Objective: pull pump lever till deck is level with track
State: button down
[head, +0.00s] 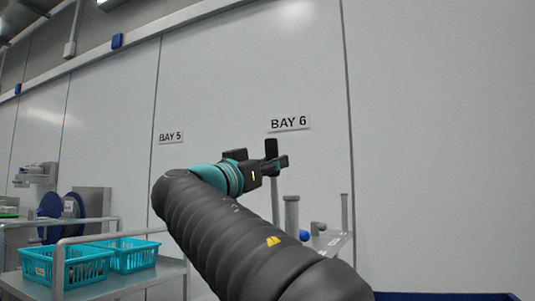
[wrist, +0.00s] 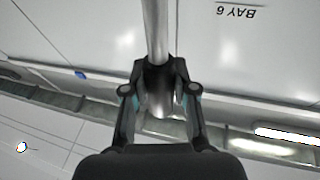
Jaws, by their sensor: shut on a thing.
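My gripper (head: 279,163) is at the end of my raised arm, in front of the wall below the BAY 6 sign. In the wrist view my gripper (wrist: 158,72) is shut on the grey metal pump lever (wrist: 156,30), with one finger on each side of the bar. In the head view a thin part of the lever (head: 276,206) shows below my gripper. A pale flat surface (head: 333,241), perhaps the deck, shows partly behind my arm at the right. I cannot make out the track or tell whether the two are level.
A metal cart (head: 130,280) with a rail holds two turquoise baskets (head: 85,264) at the left. A machine with blue discs (head: 52,207) stands behind them. A grey post (head: 291,216) and a blue knob (head: 304,235) are near the lever. A dark blue edge (head: 440,296) shows at bottom right.

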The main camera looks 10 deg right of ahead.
jog(key=shift+w+d+r+y+p, duration=0.3)
jog(key=shift+w+d+p, duration=0.05)
jog(key=shift+w+p, duration=0.1)
jog(key=shift+f, duration=0.15)
jog(key=shift+w+d+r+y+p, duration=0.35)
jog(key=shift+w+p, duration=0.1)
jog(key=shift+p, duration=0.45)
jog(key=shift+w+d+f+n+g+y+p, duration=0.2)
jog(key=shift+w+d+g+y+p, duration=0.15)
jog(key=shift+w+p, duration=0.2)
jog(key=shift+w+d+f+n+g+y+p, duration=0.1)
jog(key=shift+w+d+n+g+y+p, duration=0.1)
jog(key=shift+w+d+g+p, duration=0.35)
jog(key=shift+s+a+f, duration=0.1)
jog(key=shift+s+a, duration=0.1)
jog(key=shift+a, duration=0.05)
